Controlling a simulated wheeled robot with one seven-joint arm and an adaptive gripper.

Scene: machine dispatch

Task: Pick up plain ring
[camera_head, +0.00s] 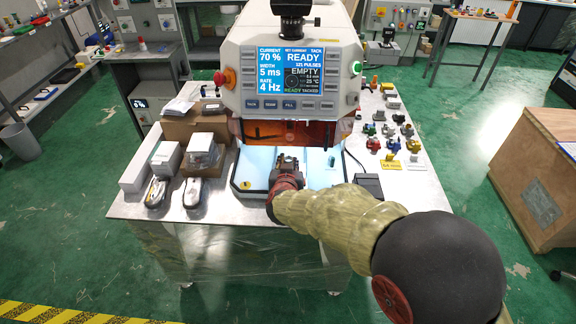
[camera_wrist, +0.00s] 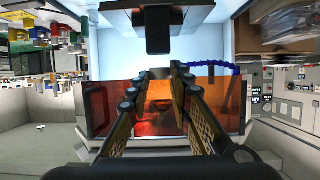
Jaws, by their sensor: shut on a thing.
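My gripper (camera_head: 287,162) is at the front of the lit bay of the welding machine (camera_head: 292,70), under its orange shield (camera_head: 290,132). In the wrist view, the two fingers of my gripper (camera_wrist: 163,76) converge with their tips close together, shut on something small. I take this to be the plain ring, but it is hidden between the fingertips and I cannot make out its shape. The orange shield (camera_wrist: 208,105) also shows in the wrist view, behind the fingers. A dark block (camera_wrist: 158,32) of the machine hangs beyond the fingertips.
The machine's screen (camera_head: 290,70) reads READY and EMPTY. Boxes (camera_head: 195,125) and two handheld devices crowd the bench's left side. Several small coloured parts (camera_head: 390,130) and a yellow label (camera_head: 391,165) are at the right. A black box (camera_head: 368,184) sits right of the bay.

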